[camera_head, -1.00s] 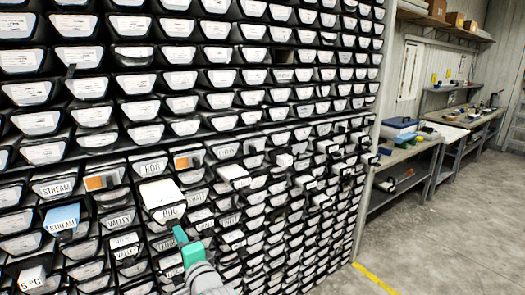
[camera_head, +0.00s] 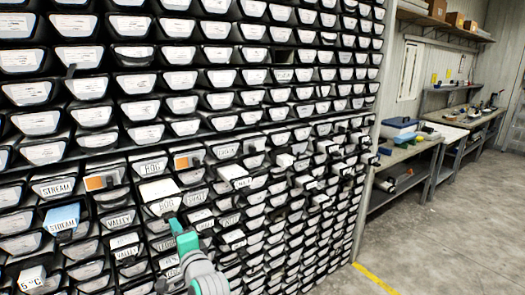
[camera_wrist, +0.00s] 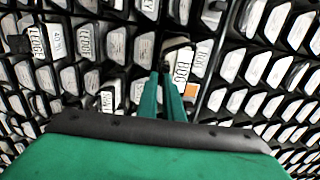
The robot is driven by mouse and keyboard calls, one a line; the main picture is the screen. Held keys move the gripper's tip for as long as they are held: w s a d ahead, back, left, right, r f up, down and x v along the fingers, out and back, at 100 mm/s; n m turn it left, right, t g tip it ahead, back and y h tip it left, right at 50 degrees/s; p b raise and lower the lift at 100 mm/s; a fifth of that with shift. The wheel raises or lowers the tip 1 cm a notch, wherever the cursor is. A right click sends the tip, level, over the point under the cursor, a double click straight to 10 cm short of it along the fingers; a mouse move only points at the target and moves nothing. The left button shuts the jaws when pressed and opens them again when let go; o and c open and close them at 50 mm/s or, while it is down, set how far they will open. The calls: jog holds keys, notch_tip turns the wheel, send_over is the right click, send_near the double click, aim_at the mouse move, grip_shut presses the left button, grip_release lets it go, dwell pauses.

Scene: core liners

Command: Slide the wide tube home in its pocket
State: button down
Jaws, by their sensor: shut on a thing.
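The wide tube (camera_head: 157,189) is a white, broad-topped tray with a BOG label on its front. It sticks out of its pocket in the black rack, at the middle left of the head view. My gripper (camera_head: 174,225) has green fingers and is shut on the lower front of the tube. In the wrist view the tube (camera_wrist: 178,45) lies just beyond the fingertips (camera_wrist: 162,76), its label seen sideways. The back of the tube is hidden inside the pocket.
The rack wall (camera_head: 120,135) is full of labelled trays. An orange-topped tray (camera_head: 96,182), a blue-topped tray (camera_head: 62,215) and several white ones (camera_head: 234,171) to the right also stick out. A workbench (camera_head: 410,150) stands at the right, with clear floor before it.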

jog(key=shift+f+x, duration=0.15)
jog(key=shift+x, duration=1.35)
jog(key=shift+f+x, duration=0.1)
jog(key=shift+x, duration=1.35)
jog(key=v, duration=1.5)
jog(key=s+d+f+n+h, duration=0.1)
jog(key=s+d+f+h, duration=0.1)
jog(key=s+d+f, duration=0.45)
jog(key=s+d+f+n+t+h, duration=0.15)
jog(key=s+f, duration=0.25)
jog(key=f, duration=0.6)
jog(key=s+d+f+g+h, duration=0.1)
jog(key=s+d+f+h, duration=0.2)
jog(key=s+d+f, duration=0.35)
jog(key=s+d+f+n+h, duration=0.1)
jog(key=s+d+f+n, duration=0.1)
jog(key=s, duration=1.2)
jog(key=s+d+f+n+h, duration=0.1)
jog(key=s+d+n, duration=0.3)
jog(key=s, duration=1)
jog(key=n+h, duration=0.1)
jog(key=n, duration=0.1)
jog(key=shift+f+n, duration=0.35)
jog(key=shift+f, duration=0.05)
